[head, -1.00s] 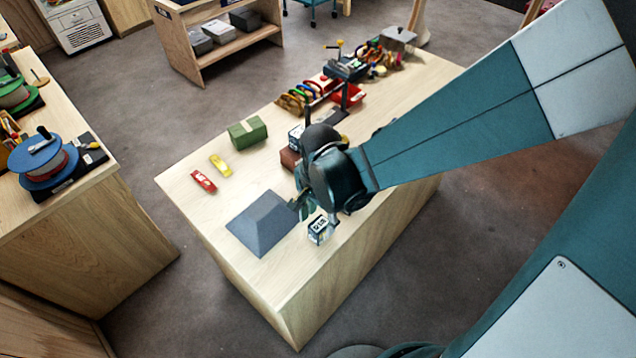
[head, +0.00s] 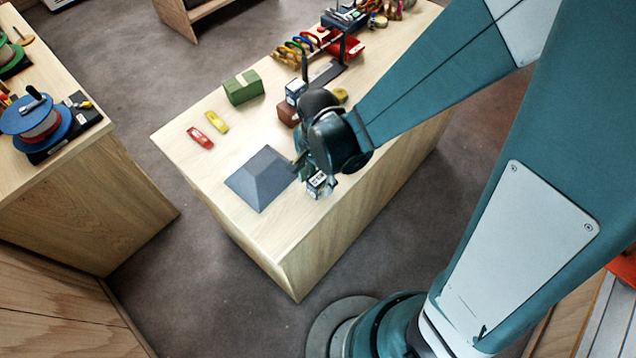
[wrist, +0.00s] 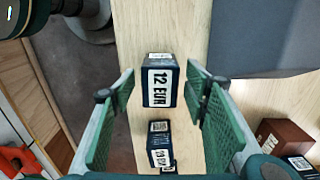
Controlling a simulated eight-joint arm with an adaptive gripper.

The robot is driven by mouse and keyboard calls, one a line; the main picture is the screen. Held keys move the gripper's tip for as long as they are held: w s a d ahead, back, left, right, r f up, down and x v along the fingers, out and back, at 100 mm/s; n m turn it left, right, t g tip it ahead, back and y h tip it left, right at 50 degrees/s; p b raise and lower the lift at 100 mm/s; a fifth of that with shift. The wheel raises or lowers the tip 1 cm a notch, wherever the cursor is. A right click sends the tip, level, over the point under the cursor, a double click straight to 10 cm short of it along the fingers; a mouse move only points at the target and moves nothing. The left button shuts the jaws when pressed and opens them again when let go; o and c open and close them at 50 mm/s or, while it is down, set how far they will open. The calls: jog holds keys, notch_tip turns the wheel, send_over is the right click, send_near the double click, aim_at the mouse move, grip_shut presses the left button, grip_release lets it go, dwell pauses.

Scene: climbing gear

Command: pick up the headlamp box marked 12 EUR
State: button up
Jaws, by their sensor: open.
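The headlamp box marked 12 EUR (wrist: 160,87) is a small dark blue box with a white label, standing on the wooden table. In the wrist view it lies between the two green finger pads of my gripper (wrist: 160,80), with gaps on both sides. In the head view the box (head: 316,185) is near the table's edge, partly hidden by my gripper (head: 315,177). My gripper is open and empty, pointing down over the box. A similar dark blue box (wrist: 160,146) with a partly hidden label stands close by in the wrist view.
A grey sloped block (head: 262,180) lies left of my gripper. A brown box (head: 288,114) and another blue-and-white box (head: 295,91) stand behind it. A green box (head: 243,88), a red item (head: 200,137) and a yellow item (head: 216,121) are farther left. The table edge (head: 345,215) is close.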

aim_at(318, 178)
jog(key=shift+c, duration=0.2)
jog(key=c, duration=1)
jog(key=shift+r, duration=0.25)
jog(key=shift+r+p, duration=0.35)
jog(key=shift+r, duration=4.45)
